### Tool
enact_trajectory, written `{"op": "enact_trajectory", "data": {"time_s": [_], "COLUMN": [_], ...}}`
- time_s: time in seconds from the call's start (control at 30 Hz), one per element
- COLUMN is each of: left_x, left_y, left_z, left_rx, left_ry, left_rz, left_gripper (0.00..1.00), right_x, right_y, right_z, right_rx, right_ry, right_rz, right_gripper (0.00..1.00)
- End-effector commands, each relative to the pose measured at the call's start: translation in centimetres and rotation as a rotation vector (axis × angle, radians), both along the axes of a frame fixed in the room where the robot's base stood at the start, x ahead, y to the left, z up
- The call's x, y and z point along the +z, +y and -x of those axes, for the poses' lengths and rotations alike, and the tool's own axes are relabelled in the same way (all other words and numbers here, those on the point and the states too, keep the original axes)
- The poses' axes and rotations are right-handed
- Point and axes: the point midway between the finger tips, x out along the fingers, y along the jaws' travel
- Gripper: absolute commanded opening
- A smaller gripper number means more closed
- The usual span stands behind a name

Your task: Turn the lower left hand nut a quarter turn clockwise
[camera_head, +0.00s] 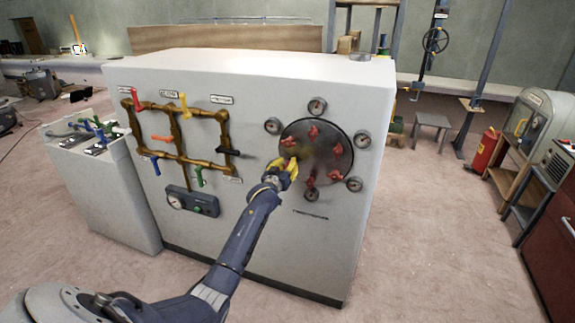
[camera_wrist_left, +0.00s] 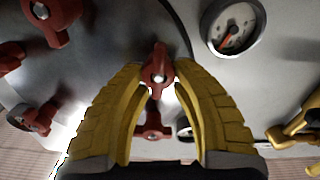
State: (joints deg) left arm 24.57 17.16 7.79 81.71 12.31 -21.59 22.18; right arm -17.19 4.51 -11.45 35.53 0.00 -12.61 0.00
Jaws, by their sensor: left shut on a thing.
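The round grey plate (camera_head: 322,160) on the front of the white cabinet carries several red nuts, such as the top one (camera_head: 313,131). My left gripper (camera_head: 289,167) reaches the plate's lower left side in the head view and covers part of it. In the left wrist view, my yellow fingers (camera_wrist_left: 158,72) are shut on a red nut (camera_wrist_left: 155,77), one on each side. Another red nut (camera_wrist_left: 152,124) shows lower down between the fingers. In the head view the gripped nut is mostly hidden. My right gripper is not in view.
Several gauges ring the plate, one close by in the left wrist view (camera_wrist_left: 233,33). Brass pipes (camera_head: 180,157) with coloured handles are on the cabinet to the left. A gauge box (camera_head: 191,201) sits below them. The floor before the cabinet is clear.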

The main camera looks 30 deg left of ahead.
Motion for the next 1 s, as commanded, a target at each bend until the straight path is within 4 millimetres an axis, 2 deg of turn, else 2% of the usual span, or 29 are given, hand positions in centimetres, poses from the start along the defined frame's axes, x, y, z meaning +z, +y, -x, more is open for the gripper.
{"op": "enact_trajectory", "data": {"time_s": [0.17, 0.4, 0.67, 0.7, 0.87, 1.0], "left_x": [0.01, 0.06, 0.07, 0.07, 0.06, 0.05], "left_y": [-0.02, -0.27, -0.3, -0.3, -0.31, -0.32], "left_z": [0.01, -0.06, -0.06, -0.06, -0.07, -0.07], "left_rx": [0.0, 0.0, 0.001, 0.001, 0.0, 0.0], "left_ry": [0.004, 0.047, 0.049, 0.049, 0.049, 0.049], "left_rz": [-0.02, -0.217, -0.228, -0.227, -0.226, -0.226], "left_gripper": [0.0, 0.0, 0.0, 0.3, 0.47, 0.47], "right_x": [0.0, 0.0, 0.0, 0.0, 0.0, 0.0], "right_y": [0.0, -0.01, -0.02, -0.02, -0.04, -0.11], "right_z": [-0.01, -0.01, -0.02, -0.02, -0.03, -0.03], "right_rx": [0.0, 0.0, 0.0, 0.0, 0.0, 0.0], "right_ry": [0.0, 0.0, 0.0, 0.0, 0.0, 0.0], "right_rz": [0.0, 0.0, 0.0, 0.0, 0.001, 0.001], "right_gripper": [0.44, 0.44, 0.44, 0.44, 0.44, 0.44]}}
